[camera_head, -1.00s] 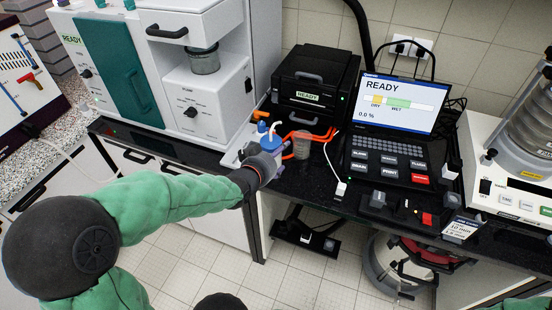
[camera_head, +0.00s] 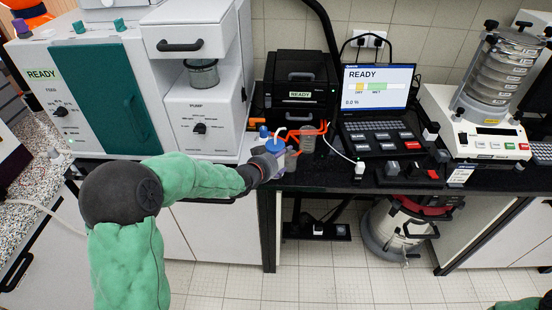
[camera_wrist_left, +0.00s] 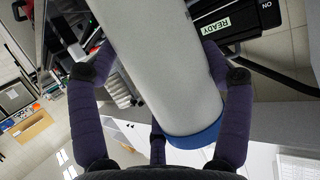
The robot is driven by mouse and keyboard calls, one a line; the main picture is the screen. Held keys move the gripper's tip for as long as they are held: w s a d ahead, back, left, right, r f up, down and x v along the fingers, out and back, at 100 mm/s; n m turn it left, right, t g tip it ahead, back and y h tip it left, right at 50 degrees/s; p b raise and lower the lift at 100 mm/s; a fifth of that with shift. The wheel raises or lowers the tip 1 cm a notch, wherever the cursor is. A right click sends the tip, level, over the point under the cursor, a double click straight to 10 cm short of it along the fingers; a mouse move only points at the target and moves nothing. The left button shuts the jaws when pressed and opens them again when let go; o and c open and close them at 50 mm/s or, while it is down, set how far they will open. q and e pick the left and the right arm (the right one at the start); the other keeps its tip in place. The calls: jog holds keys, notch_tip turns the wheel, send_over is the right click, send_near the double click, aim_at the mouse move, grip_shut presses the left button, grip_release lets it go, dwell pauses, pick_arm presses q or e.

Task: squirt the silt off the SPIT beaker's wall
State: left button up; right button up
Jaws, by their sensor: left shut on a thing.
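My left gripper (camera_head: 268,163) is shut on a wash bottle with a blue top (camera_head: 273,146), at the bench's front edge. In the left wrist view, the gripper's fingers (camera_wrist_left: 160,55) lie on both sides of the bottle's pale body (camera_wrist_left: 165,85), with a blue band (camera_wrist_left: 195,138) at one end. A small clear beaker (camera_head: 307,141) stands just right of the bottle, beside orange tubing. Its label and any silt on its wall are too small to make out. The bottle's nozzle tip is not clear. My right gripper is not in view.
A laptop (camera_head: 378,84) reading READY stands right of a black box (camera_head: 298,72). A white cabinet with a pump module (camera_head: 203,120) crowds the left. A sieve shaker (camera_head: 490,137) stands at right. Orange tubing (camera_head: 318,129) lies close around the beaker.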

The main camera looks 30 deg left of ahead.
pick_arm(q)
jog(key=shift+w, duration=0.1)
jog(key=shift+f+b, duration=0.1)
jog(key=shift+b, duration=0.25)
jog(key=shift+f+b, duration=2.1)
jog(key=shift+f, duration=0.25)
jog(key=shift+o, duration=0.2)
jog(key=shift+c, duration=1)
jog(key=shift+c, duration=0.5)
